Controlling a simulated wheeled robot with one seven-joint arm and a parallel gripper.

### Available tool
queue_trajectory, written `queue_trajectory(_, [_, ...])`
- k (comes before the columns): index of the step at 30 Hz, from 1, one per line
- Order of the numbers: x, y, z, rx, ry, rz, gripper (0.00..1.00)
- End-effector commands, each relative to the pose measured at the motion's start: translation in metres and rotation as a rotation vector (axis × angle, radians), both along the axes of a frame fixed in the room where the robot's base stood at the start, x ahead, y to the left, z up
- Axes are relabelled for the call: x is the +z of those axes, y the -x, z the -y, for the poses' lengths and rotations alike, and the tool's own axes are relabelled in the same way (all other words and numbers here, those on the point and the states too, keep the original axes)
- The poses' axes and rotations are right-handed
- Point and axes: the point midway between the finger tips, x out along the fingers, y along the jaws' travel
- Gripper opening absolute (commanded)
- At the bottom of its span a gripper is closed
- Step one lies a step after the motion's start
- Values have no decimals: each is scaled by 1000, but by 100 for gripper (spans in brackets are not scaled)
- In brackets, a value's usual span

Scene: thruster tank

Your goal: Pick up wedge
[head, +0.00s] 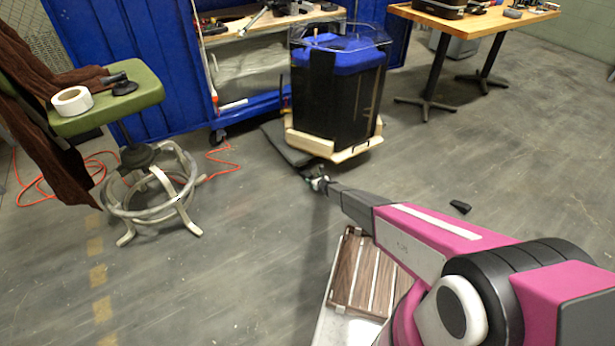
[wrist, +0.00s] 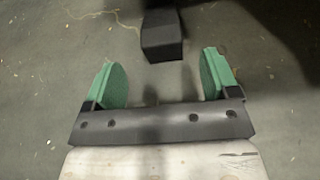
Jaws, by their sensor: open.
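In the wrist view a dark, block-shaped piece (wrist: 162,42), which looks like the wedge, lies ahead of my gripper (wrist: 160,78), roughly centred between its fingers. The two green finger pads stand wide apart with nothing between them. The upper end of the piece merges into a dark area, so its full shape is hidden. In the head view my gripper (head: 317,183) is small and low by the near-left side of the tank base. A separate small black piece (head: 460,207) lies on the floor to the right; I cannot tell whether it is another wedge.
A black tank (head: 322,105) with a blue top stands on a pale wooden base (head: 350,152), with a dark slab (head: 283,145) at its left. A green stool (head: 130,95) and orange cable (head: 38,185) are left. A wooden table (head: 470,22) is behind right. Floor on the right is mostly clear.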

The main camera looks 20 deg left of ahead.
Motion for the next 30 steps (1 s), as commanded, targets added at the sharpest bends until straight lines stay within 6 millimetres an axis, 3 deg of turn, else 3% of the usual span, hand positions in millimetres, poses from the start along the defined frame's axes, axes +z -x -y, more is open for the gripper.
queue_trajectory(16, [-23, -38, -37, 0, 1, 0, 81])
queue_trajectory(24, [-23, -40, -40, 0, 1, 0, 81])
queue_trajectory(25, [-23, -40, -40, 0, 1, 0, 74])
queue_trajectory(30, [-23, -40, -40, 0, 1, 0, 23])
